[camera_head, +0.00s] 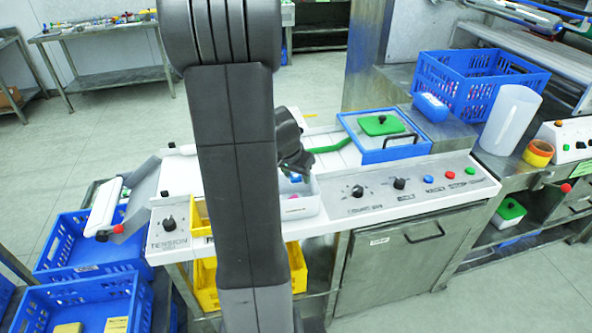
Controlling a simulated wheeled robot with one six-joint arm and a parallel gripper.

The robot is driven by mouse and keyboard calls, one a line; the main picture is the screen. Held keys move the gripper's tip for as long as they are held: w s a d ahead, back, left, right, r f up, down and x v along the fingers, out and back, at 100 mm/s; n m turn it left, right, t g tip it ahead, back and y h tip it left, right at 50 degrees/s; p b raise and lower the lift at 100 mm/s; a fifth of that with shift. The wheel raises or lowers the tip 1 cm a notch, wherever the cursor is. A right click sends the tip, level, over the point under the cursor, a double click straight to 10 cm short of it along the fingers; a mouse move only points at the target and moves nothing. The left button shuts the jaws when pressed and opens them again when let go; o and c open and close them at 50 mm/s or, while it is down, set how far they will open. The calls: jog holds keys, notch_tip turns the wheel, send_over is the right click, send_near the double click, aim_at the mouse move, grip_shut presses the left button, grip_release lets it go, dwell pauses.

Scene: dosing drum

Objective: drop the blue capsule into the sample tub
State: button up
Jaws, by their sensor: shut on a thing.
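My gripper (296,168) shows just right of my dark arm, pointing down over a small white tub. A small blue piece (296,178), which looks like the blue capsule, is at the fingertips. My gripper is shut on it. The white tub (309,206), which looks like the sample tub, stands on the machine's front edge directly below. A pink piece (292,196) shows inside the tub. My arm hides the tub's left side, and whether the capsule is above or inside the rim is hard to tell.
Right of the tub is a control panel (420,188) with knobs and coloured buttons. Behind it is a blue-framed box (385,152) with a green lid (382,125). A yellow bin (200,215) sits left of my arm. Blue crates (85,300) stand at lower left.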

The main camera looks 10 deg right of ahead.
notch_tip(320, 180, down, 2)
jog(key=shift+f+b, duration=0.1)
jog(key=shift+b, duration=0.25)
jog(key=o, duration=1)
jog(key=shift+o, duration=0.2)
jog(key=v, duration=1.4)
jog(key=shift+w, duration=0.1)
